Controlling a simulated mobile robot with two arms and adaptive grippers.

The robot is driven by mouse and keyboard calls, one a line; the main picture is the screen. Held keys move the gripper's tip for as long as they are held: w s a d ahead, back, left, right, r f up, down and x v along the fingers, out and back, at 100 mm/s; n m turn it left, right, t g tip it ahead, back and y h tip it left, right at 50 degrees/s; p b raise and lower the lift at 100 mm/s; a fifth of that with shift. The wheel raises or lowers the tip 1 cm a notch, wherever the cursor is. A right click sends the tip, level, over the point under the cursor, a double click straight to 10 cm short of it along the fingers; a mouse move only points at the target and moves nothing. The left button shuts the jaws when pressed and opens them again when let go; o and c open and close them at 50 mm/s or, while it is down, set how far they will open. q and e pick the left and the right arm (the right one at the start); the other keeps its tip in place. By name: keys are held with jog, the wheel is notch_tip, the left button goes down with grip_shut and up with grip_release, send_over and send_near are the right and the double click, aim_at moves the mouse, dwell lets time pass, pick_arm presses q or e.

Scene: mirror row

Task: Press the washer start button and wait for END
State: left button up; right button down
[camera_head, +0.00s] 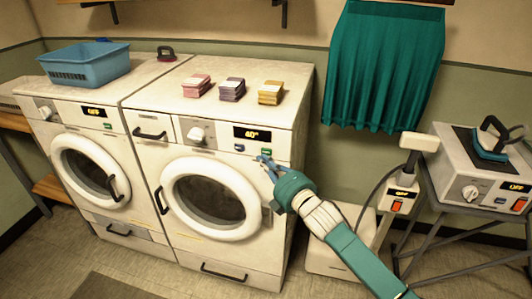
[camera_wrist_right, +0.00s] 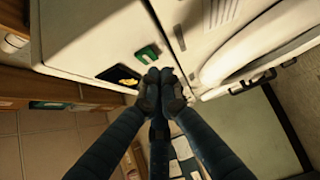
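The white washer (camera_head: 225,112) stands in the middle of the head view. Its display (camera_head: 258,134) reads 40°. A small blue button (camera_head: 239,148) and a green button (camera_head: 265,152) sit below the display. My right gripper (camera_head: 263,160) reaches in from the right, with its fingertips close to the green button. In the right wrist view its fingers (camera_wrist_right: 160,76) are together and empty, beside the green button (camera_wrist_right: 148,52) and dark display (camera_wrist_right: 122,76). Whether they touch the panel I cannot tell. The round door (camera_head: 210,198) looks shut. My left gripper is out of view.
A second white machine (camera_head: 78,130) stands to the left, its display reading OFF. A blue basket (camera_head: 85,66) and several folded cloth stacks (camera_head: 232,90) sit on top. An iron (camera_head: 490,143) on a station and a teal curtain (camera_head: 383,70) are at right.

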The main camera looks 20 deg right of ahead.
jog(key=shift+w+d, duration=0.1)
dwell(0.4)
jog(key=shift+w+d, duration=0.15)
jog(key=shift+w, duration=0.1)
jog(key=shift+w+d, duration=0.2)
jog(key=shift+w, duration=0.1)
dwell(0.8)
jog(key=shift+s+a, duration=0.1)
jog(key=shift+s, duration=0.05)
jog(key=shift+s+a+p, duration=0.35)
jog(key=shift+s+p, duration=0.05)
jog(key=shift+s, duration=0.1)
jog(key=s+a, duration=0.1)
jog(key=s+a+p, duration=0.1)
jog(key=s+p, duration=0.1)
jog(key=s, duration=0.1)
jog(key=shift+s+a, duration=0.1)
jog(key=shift+a, duration=0.3)
